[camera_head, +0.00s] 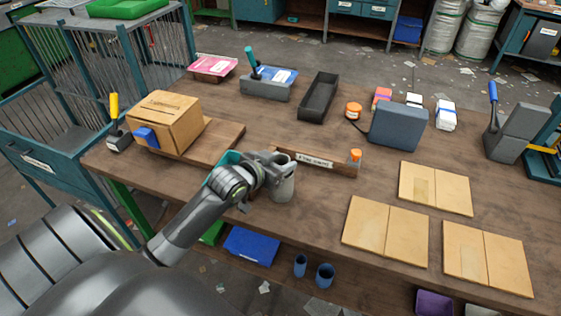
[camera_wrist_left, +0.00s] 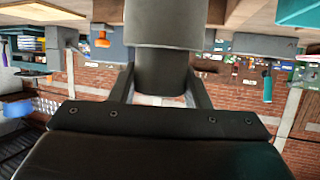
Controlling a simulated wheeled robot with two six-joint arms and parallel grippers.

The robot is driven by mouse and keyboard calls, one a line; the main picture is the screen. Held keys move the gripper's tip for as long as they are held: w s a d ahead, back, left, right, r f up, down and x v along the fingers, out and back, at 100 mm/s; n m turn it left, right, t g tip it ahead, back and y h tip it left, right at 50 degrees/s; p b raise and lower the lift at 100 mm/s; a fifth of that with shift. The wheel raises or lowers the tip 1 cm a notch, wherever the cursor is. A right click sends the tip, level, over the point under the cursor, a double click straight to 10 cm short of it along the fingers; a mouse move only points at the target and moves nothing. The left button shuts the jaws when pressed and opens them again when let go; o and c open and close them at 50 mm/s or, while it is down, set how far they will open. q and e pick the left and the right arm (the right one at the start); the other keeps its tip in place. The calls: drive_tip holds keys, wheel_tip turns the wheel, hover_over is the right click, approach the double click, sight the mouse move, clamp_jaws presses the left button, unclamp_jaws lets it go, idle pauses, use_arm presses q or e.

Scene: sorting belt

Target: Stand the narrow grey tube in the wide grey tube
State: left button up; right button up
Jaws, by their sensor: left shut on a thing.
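My left gripper (camera_head: 268,170) is at the near edge of the wooden table. It is shut on the narrow grey tube (camera_wrist_left: 160,78), which shows between the fingers in the left wrist view. The wide grey tube (camera_head: 285,188) stands upright on the table, right beside the gripper. In the upside-down wrist view, the wide tube (camera_wrist_left: 167,22) lines up with the narrow tube and meets or overlaps its end. How far the narrow tube sits inside is hidden. My right gripper is not in view.
A labelled wooden block (camera_head: 318,161) lies just behind the gripper. A cardboard box (camera_head: 165,122) stands at the left. Tan panels (camera_head: 385,229) lie at the right. A black tray (camera_head: 319,95) and a blue-grey box (camera_head: 398,124) are farther back. The table front between gripper and panels is clear.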

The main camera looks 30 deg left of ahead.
use_arm(q)
drive_tip(key=shift+f, duration=0.3)
drive_tip(key=o, duration=1.2)
drive_tip(key=shift+r, duration=0.1)
drive_tip(key=shift+r, duration=0.35)
drive_tip(key=v, duration=1.2)
drive_tip(key=shift+f, duration=0.1)
